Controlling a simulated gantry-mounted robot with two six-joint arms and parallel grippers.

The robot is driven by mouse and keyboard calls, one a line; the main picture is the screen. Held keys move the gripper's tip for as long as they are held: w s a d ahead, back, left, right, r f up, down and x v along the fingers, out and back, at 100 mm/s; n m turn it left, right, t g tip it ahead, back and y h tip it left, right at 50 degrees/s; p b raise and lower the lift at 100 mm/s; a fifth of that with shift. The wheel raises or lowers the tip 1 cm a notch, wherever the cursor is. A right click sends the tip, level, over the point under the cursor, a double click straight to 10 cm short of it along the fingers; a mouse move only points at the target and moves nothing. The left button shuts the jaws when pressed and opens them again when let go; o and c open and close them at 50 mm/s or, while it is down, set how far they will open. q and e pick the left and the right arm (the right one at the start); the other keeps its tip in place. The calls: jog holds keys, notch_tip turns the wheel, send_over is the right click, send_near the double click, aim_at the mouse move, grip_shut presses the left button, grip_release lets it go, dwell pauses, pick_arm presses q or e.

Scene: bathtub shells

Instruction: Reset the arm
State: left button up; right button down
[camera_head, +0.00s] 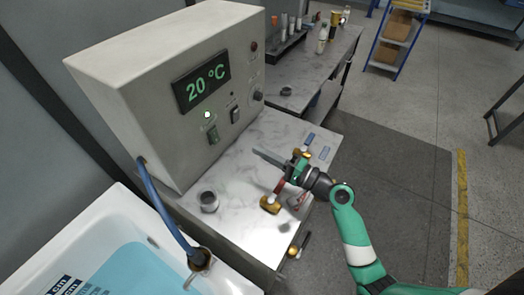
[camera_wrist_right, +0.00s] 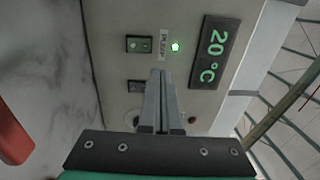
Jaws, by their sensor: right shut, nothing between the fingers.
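My right gripper (camera_head: 257,152) is in the air over the marble-topped table (camera_head: 240,195), in front of the grey control box (camera_head: 130,80). Its fingers are shut and empty, pointing left toward the box. In the right wrist view the closed fingertips (camera_wrist_right: 162,74) line up in front of the box's panel (camera_wrist_right: 195,100), just below a lit green lamp (camera_wrist_right: 175,47) and its label. The gap between fingertips and panel is hard to judge. The display (camera_head: 202,83) reads 20 °C. My left gripper is not in view.
A white tub (camera_head: 122,200) with blue water and a blue hose (camera_head: 165,215) stands at lower left. A red-handled tool (camera_head: 277,191) and a small round metal cup (camera_head: 209,201) are on the table. Another bench (camera_head: 318,62) with bottles stands behind. The floor at right is open.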

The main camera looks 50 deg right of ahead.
dwell(0.3)
jog(key=w+a+r+n+t+y, duration=0.1)
jog(key=w+a+r+n+y, duration=0.3)
jog(key=a+r, duration=0.6)
jog(key=w+a+r+n+y, duration=0.1)
jog(key=a+r+n+y, duration=0.3)
jog(key=a+r+n, duration=0.55)
jog(key=s+a+r+n+t+y, duration=0.1)
jog(key=s+r, duration=0.1)
jog(key=r, duration=0.5)
jog(key=s+a+r+n+t+y, duration=0.1)
jog(key=s+a+r+n, duration=0.1)
jog(key=r, duration=0.6)
jog(key=s+d+r+t+h, duration=0.6)
jog(key=s+r+h, duration=0.1)
jog(key=r+h, duration=0.2)
notch_tip(320, 180, up, 34)
jog(key=w+n+p, duration=0.1)
jog(key=p, duration=3.3)
jog(key=shift+a+g+p, duration=0.15)
jog(key=shift+g+p, duration=0.15)
jog(key=shift+p, duration=0.05)
